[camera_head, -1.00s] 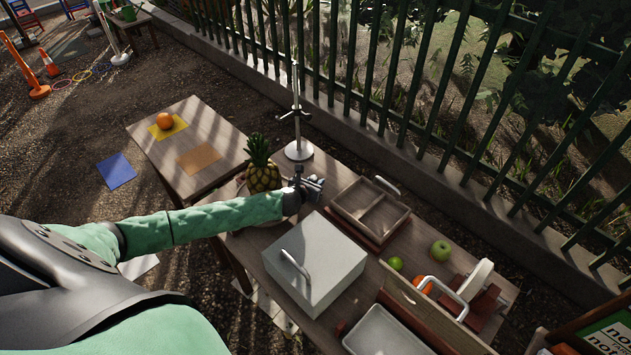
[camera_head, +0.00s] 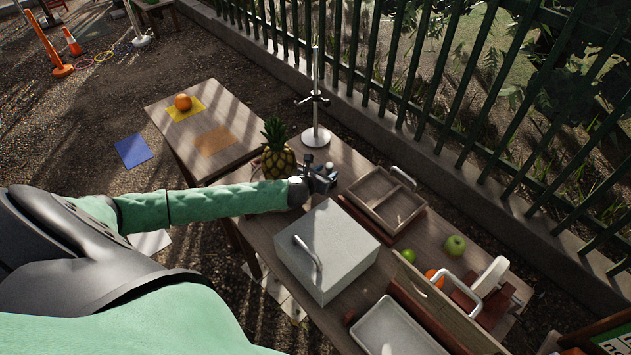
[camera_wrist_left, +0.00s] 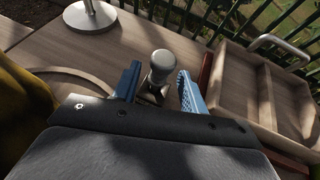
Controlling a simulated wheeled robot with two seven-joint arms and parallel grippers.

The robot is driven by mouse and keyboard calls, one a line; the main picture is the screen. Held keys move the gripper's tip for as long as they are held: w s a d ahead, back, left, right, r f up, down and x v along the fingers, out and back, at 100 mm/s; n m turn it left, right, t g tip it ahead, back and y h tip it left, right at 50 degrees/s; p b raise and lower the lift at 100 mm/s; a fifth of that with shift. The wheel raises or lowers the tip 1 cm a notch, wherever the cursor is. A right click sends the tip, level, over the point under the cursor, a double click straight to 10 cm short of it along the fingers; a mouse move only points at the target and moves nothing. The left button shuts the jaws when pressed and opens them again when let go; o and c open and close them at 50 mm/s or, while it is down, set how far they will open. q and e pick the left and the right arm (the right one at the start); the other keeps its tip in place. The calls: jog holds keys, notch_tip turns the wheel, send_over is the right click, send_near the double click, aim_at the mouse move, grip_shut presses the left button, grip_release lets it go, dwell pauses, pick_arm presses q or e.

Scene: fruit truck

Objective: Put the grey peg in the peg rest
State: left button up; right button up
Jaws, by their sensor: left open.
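My left gripper (camera_head: 323,179) is over the table between the pineapple and the wooden tray. In the left wrist view its two blue fingers (camera_wrist_left: 158,80) are open, one on each side of a grey peg (camera_wrist_left: 161,68). The peg has a rounded light-grey head and appears upright. Its lower part is hidden behind the gripper, and I cannot tell whether the fingers touch it. I cannot identify the peg rest with certainty. My right gripper is not in view.
A pineapple (camera_head: 277,162) stands left of the gripper. A metal stand (camera_head: 316,137) is behind it. A two-compartment wooden tray (camera_head: 421,208) lies to the right. A grey box (camera_head: 330,240) is in front. Green fruit (camera_head: 454,245) lies farther right. A fence borders the back.

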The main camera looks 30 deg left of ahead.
pick_arm(q)
jog(key=b+v, duration=0.2)
jog(key=v, duration=0.6)
jog(key=shift+b, duration=0.3)
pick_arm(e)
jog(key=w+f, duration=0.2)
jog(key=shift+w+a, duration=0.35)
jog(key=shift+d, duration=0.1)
